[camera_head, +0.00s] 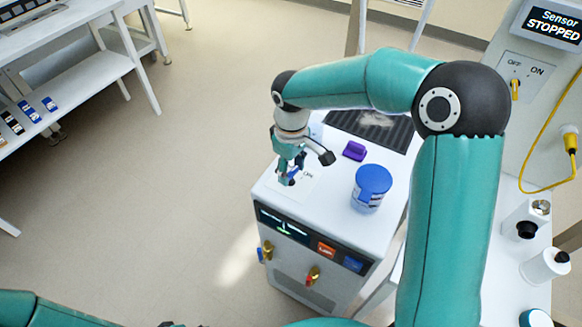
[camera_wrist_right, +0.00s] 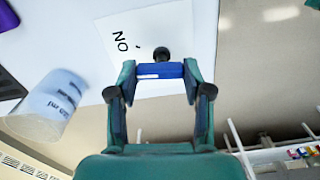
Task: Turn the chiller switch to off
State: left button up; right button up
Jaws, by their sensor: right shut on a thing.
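The chiller (camera_head: 335,240) is a white cabinet with a dark display on its front, in the middle of the head view. Its switch stands on a white label plate on top; the blue switch handle (camera_wrist_right: 160,71) carries a white mark. My right gripper (camera_head: 290,180) reaches down from above and is shut on the blue handle, with a finger on each side in the wrist view (camera_wrist_right: 160,85). The label word "ON" shows upside down beside the handle there. Another label word is partly hidden in the head view. My left gripper is not in view.
A blue-lidded tub (camera_head: 371,187) and a purple object (camera_head: 354,151) stand on the chiller top, right of the switch, near a dark grille (camera_head: 370,128). Another panel (camera_head: 520,75) at the right has a yellow OFF/ON switch and reads "Sensor STOPPED".

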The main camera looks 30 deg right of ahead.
aim_at(291, 171)
jog(key=shift+n, duration=0.7)
jog(key=shift+w, duration=0.1)
jog(key=o, duration=1.2)
jog(key=shift+c, duration=0.2)
notch_tip(291, 171, up, 12)
